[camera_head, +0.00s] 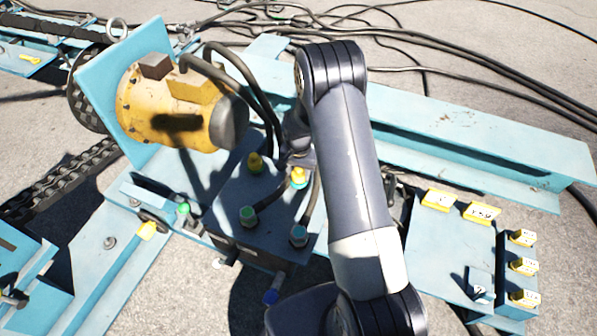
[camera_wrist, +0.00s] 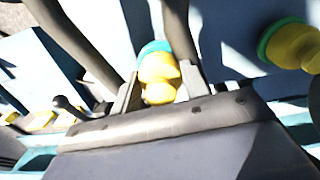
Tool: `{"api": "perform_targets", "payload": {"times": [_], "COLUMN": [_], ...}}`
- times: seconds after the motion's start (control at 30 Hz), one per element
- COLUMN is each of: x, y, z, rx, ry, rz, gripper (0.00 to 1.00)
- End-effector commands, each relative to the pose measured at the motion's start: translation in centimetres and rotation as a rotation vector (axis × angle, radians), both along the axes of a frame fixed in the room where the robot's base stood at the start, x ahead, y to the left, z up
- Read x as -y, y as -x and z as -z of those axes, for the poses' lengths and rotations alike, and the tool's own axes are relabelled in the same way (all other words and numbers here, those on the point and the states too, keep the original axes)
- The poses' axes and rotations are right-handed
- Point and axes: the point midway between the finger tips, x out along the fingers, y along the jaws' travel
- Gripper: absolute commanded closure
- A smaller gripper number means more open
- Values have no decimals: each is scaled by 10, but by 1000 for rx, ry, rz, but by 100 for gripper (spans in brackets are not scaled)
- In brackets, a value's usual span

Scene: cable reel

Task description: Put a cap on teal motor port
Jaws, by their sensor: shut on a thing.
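My gripper (camera_head: 299,163) reaches down over the block below the yellow motor (camera_head: 172,105). In the wrist view, its two fingers (camera_wrist: 158,90) are shut on a yellow cap (camera_wrist: 159,70), which also shows in the head view (camera_head: 299,175). The cap is upright against the teal ring of a port (camera_wrist: 154,47), also visible under it in the head view (camera_head: 299,184). Cap and ring appear to touch; I cannot tell if the cap is fully seated. Another yellow cap (camera_wrist: 296,47) sits on a green-ringed port (camera_wrist: 268,34) to the right in the wrist view.
Dark hoses (camera_head: 228,70) arch from the motor close to my gripper. Several yellow marked pieces (camera_head: 438,199) lie on the right plate. A steel beam (camera_head: 450,150) runs behind my arm.

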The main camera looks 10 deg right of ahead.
Motion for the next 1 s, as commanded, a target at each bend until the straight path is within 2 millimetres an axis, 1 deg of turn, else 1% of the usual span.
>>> {"api": "perform_targets", "payload": {"times": [0.37, 0.63, 0.67, 0.9, 0.97, 1.0], "x": [0, 0, 0, 0, 0, 0], "y": [0, 0, 0, 0, 0, 0], "z": [1, 7, 6, 5, 5, 5], "rx": [0, 0, 0, 0, 0, 0], "ry": [0, 0, 0, 0, 0, 0], "rz": [0, 0, 0, 0, 0, 0], "gripper": [85, 85, 57, 37, 32, 32]}}
